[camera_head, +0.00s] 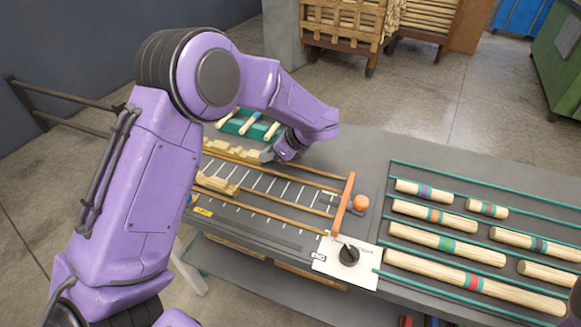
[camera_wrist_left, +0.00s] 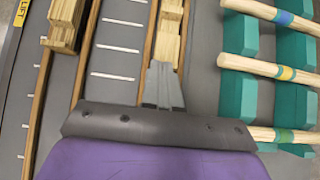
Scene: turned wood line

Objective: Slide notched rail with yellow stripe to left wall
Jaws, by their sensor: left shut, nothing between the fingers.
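My left gripper (camera_head: 268,155) is shut and empty, low over the channelled table. In the left wrist view its fingertips (camera_wrist_left: 161,68) are at the near end of a notched wooden rail (camera_wrist_left: 168,38); I cannot tell whether they touch. This rail (camera_head: 232,149) lies in the far channel, to the gripper's left in the head view. A second notched rail (camera_head: 217,184) lies in a nearer channel; it also shows in the left wrist view (camera_wrist_left: 64,22). No yellow stripe is visible on either rail. The left wall end is hidden behind my arm. My right gripper is out of view.
Wooden strips (camera_head: 283,208) divide the channels, which have white tick marks. A teal rack (camera_head: 232,127) of striped dowels stands behind. An orange bar (camera_head: 343,203), an orange ball (camera_head: 361,202) and a dial panel (camera_head: 346,262) are at right, then banded logs (camera_head: 446,245).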

